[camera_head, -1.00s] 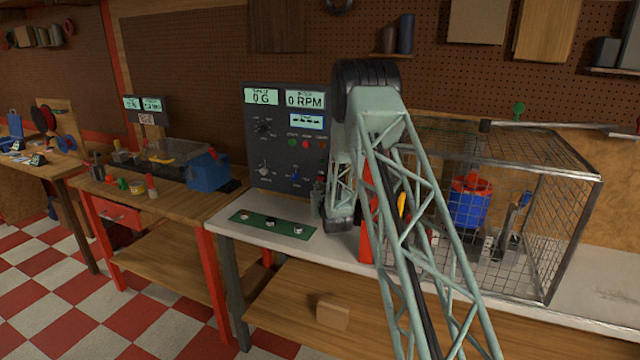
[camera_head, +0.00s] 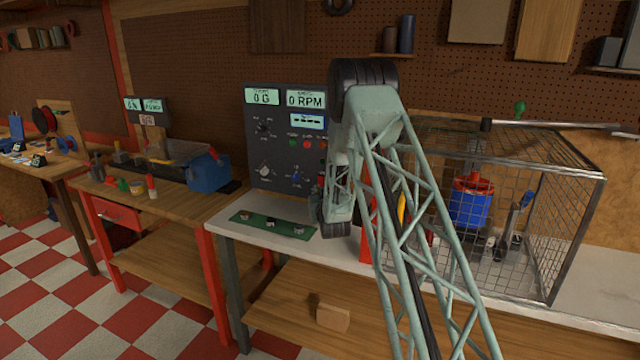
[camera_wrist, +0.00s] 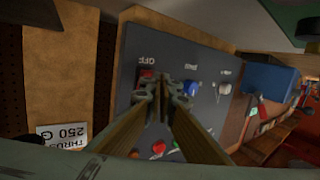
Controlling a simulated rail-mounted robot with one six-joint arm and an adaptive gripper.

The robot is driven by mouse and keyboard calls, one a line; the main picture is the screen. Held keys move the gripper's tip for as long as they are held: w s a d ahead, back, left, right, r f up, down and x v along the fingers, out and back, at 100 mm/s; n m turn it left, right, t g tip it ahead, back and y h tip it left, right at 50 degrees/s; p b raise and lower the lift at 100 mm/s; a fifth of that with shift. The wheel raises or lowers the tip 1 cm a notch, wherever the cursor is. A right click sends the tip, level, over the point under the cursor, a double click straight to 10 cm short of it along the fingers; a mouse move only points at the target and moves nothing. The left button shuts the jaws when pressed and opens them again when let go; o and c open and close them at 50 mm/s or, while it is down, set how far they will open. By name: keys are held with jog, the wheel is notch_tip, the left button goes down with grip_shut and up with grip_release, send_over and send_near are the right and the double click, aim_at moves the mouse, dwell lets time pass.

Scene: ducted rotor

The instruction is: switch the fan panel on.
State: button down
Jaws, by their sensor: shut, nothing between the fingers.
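The dark fan panel (camera_head: 277,165) stands upright at the back of the white bench. Its displays read 0 G and 0 RPM, and the small display below shows dashes. My gripper (camera_wrist: 163,90) is shut and empty in the wrist view, its fingertips in front of the panel beside a red switch (camera_wrist: 146,77) under an OFF label. The fingertips partly cover the switch; I cannot tell if they touch it. A blue knob (camera_wrist: 193,88) and a white knob (camera_wrist: 224,88) sit right of it.
A wire cage (camera_head: 560,235) with a red-topped blue motor (camera_head: 468,208) stands right of my arm. A green strip (camera_head: 258,227) with small parts lies before the panel. A blue box (camera_head: 208,172) sits on the wooden bench to the left.

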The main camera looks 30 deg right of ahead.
jog(key=s+a+f+b, duration=0.1)
jog(key=s+a+b, duration=0.1)
jog(key=shift+s+a+f+b, duration=0.25)
jog(key=shift+a+f+b, duration=0.1)
jog(key=shift+a+f, duration=0.05)
jog(key=shift+a+r, duration=0.1)
jog(key=shift+r, duration=0.05)
dwell(0.7)
